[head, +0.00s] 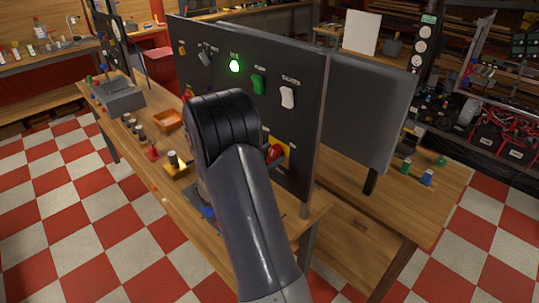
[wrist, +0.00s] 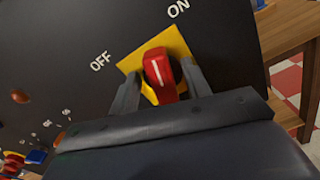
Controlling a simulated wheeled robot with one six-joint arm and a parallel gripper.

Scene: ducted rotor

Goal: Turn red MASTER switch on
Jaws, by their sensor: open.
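The red MASTER switch (wrist: 161,76) is a red knob with a white stripe on a yellow plate (wrist: 178,40) on a black panel. OFF is printed to its left and ON above right. Its stripe end points up and slightly left in the wrist view; I cannot tell its exact setting. My gripper (wrist: 160,86) is open, with one finger on each side of the knob and gaps showing. In the head view the switch (head: 274,153) shows just right of my arm, partly covered, and my gripper is hidden behind the arm.
An orange tray (head: 168,120) and small parts lie on the left bench. Checkered floor is free at the left.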

